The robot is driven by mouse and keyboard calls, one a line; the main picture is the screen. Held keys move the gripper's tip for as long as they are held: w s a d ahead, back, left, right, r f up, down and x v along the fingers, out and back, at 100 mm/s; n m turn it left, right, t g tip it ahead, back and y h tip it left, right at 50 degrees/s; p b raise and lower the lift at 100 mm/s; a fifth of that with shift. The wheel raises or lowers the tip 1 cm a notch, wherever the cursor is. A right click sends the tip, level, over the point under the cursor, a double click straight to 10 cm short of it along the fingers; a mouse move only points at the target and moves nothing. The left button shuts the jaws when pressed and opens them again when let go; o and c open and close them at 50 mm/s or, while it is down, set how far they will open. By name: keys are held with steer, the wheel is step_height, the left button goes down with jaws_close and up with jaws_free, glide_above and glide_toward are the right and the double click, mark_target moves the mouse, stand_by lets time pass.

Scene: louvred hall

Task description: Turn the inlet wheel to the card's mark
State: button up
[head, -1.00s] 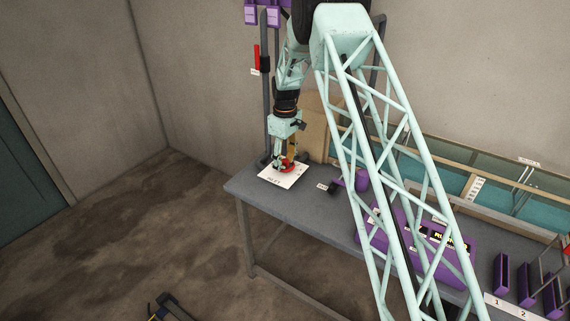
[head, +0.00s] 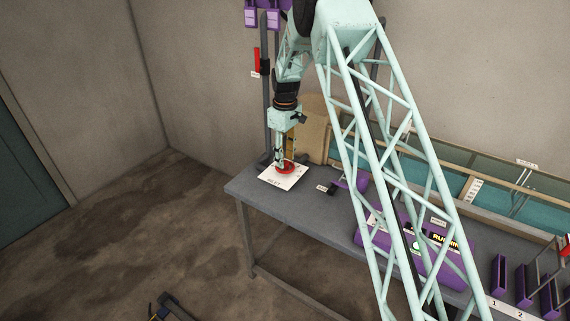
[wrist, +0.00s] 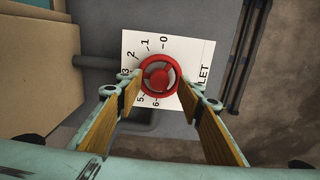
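The red inlet wheel (head: 286,169) sits on a white card (head: 270,177) at the left end of the grey bench. In the wrist view the round red wheel (wrist: 158,76) has spokes, and the card (wrist: 196,55) carries numbers around it: 0, 1, 2, 3, 5 and 6 show. The letters "LET" show at its right. I cannot make out a pointer on the wheel. My gripper (wrist: 161,99) is open, its wood-toned finger pads on either side of the wheel's near part with gaps. In the head view my gripper (head: 284,155) points down just over the wheel.
A brown board (head: 318,130) and a grey post (head: 267,95) stand behind the card. A purple fixture (head: 352,183) and a purple console (head: 440,258) stand further right on the bench (head: 300,215). A grey pipe (wrist: 95,62) shows left of the card.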

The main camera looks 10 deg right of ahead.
mark_target(285, 162)
steer(key=shift+r+p, duration=0.55)
steer(key=shift+r, duration=1.3)
step_height(285, 162, up, 12)
stand_by(0.5)
